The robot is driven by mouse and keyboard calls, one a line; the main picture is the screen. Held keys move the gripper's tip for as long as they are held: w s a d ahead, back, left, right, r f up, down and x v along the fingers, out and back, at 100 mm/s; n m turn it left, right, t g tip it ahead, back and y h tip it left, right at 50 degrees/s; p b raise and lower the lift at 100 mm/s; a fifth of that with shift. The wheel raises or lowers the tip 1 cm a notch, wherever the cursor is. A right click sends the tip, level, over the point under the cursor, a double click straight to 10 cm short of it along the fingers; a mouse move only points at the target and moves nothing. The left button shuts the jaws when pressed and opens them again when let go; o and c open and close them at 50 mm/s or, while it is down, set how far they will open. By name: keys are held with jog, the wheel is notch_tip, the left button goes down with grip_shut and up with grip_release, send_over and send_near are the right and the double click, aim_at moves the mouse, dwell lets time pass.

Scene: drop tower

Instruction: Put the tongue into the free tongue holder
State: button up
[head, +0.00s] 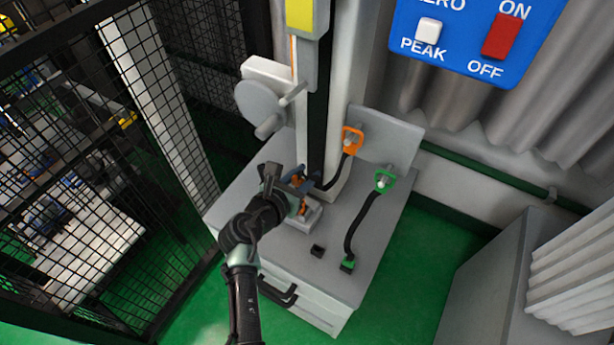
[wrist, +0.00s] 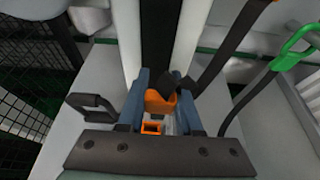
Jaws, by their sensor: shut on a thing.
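My gripper (head: 300,192) is at the foot of the tower, over a small light block on the table. In the wrist view its two blue-grey fingers (wrist: 163,103) are shut on an orange tongue (wrist: 160,102), which sits on the end of a black strap. A square orange-rimmed opening (wrist: 152,127) shows just below the tongue; I cannot tell whether they touch. A small black holder (head: 318,250) on the table is empty. Beside it, a green tongue (head: 347,264) sits at a similar black holder. In the head view the gripper partly hides the orange tongue.
An orange ring (head: 352,139) and a green ring (head: 384,181) hang on pegs, with black straps running down. The tower column (head: 318,110) stands close behind my gripper. A black mesh fence (head: 70,180) is on the left. The table's front right (head: 340,285) is clear.

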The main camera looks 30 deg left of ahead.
jog(key=b, duration=0.1)
send_over(322, 244)
jog(key=shift+f, duration=1.85)
notch_tip(322, 244, down, 6)
jog(key=b, duration=0.6)
jog(key=shift+d+b, duration=0.1)
jog(key=shift+b, duration=0.3)
jog(key=shift+f+b, duration=1.65)
jog(key=shift+f, duration=0.65)
jog(key=shift+f, duration=0.25)
jog(key=o, duration=1.1)
jog(key=shift+c, duration=0.2)
jog(key=p+v, duration=0.2)
jog(key=v, duration=1.1)
